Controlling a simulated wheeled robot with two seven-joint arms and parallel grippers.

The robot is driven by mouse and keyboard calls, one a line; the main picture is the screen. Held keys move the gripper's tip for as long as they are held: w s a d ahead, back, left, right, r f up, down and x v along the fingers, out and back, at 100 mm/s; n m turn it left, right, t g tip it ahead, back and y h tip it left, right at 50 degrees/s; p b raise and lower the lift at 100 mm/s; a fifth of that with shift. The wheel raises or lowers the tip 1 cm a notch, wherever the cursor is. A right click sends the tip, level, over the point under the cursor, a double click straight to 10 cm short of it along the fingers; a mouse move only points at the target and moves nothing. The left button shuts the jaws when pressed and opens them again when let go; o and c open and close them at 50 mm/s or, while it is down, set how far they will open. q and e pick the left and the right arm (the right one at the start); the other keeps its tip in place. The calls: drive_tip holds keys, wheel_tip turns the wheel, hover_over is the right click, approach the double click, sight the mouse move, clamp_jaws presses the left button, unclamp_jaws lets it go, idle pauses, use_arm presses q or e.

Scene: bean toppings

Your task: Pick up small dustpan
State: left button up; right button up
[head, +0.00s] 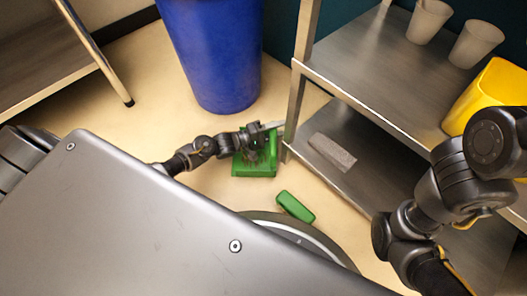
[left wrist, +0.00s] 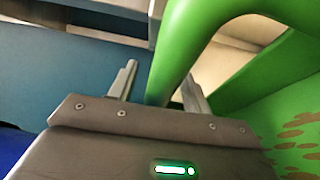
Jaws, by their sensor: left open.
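The small green dustpan (head: 255,168) is on the floor between the blue bin and the metal shelf. My left gripper (head: 270,128) is over its far part, and the arm partly hides it. In the left wrist view, the dustpan's green handle (left wrist: 176,60) passes between the two separated fingers of the left gripper (left wrist: 158,85). I cannot tell whether either finger touches it. Brown patches show on the green surface at the right of that view. My right gripper is not visible; only its arm shows.
A blue bin (head: 212,50) stands behind the dustpan. A metal shelf (head: 350,75) is close on the right, holding two cups (head: 428,20), a yellow container (head: 490,95) and a grey block (head: 332,151). A small green object (head: 295,207) lies nearer my base.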

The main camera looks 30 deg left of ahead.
use_arm(q)
drive_tip(key=shift+w+d, duration=0.2)
drive_tip(key=shift+w, duration=0.05)
drive_tip(key=shift+c, duration=0.4)
clamp_jaws()
drive_tip(key=shift+r, duration=0.15)
